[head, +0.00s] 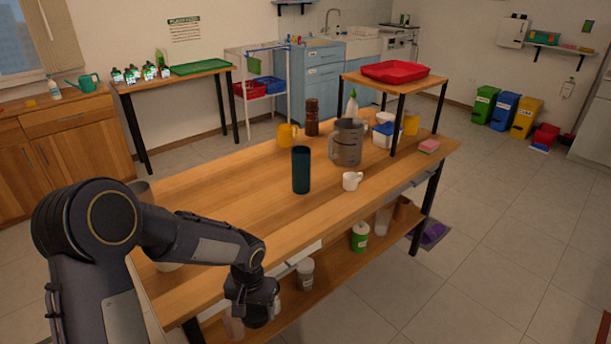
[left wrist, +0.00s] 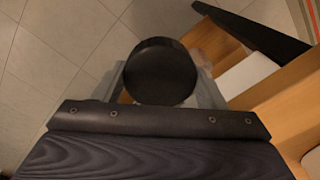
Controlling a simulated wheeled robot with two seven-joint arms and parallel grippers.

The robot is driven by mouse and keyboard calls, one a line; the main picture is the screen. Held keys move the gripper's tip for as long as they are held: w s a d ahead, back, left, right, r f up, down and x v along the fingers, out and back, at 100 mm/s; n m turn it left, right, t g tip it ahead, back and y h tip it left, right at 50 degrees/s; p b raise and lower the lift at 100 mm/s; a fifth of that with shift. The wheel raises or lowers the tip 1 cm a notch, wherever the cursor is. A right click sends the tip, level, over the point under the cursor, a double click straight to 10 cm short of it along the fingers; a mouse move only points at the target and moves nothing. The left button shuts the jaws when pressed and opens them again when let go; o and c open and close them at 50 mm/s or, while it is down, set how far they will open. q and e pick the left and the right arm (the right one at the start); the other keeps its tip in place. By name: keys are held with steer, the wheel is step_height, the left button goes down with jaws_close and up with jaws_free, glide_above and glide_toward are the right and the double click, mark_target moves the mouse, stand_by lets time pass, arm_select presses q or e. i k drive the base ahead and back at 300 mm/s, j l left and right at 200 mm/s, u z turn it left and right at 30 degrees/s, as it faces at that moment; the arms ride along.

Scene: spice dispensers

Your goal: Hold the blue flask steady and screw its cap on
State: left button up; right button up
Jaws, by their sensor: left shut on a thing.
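The blue flask (head: 301,171) is a tall dark teal cylinder standing upright on the wooden table (head: 225,240), near its middle. My left gripper (head: 255,312) hangs low at the table's near side, beyond the front edge and well away from the flask. In the left wrist view, a round black cap (left wrist: 160,72) sits between the fingers, and the gripper is shut on it. Its underside is hidden. My right gripper is in neither view.
A white mug (head: 352,181) and a grey pitcher (head: 347,142) stand right of the flask. A yellow mug (head: 286,135) and a brown grinder (head: 312,117) stand behind it. A lower shelf (head: 334,276) holds jars and bottles. The table's left front is largely clear.

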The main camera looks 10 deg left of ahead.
mark_target(300, 155)
steer(key=i+l, duration=0.3)
steer(key=l, duration=0.15)
steer(key=i+l, duration=0.3)
steer(key=l, duration=0.15)
steer(key=i+l, duration=0.3)
steer(key=l, duration=0.15)
steer(key=i+l, duration=0.3)
steer(key=l, duration=0.2)
steer(key=i+l+u, duration=0.1)
steer(key=l+u, duration=0.15)
steer(key=u, duration=1.4)
steer(key=i+l, duration=0.05)
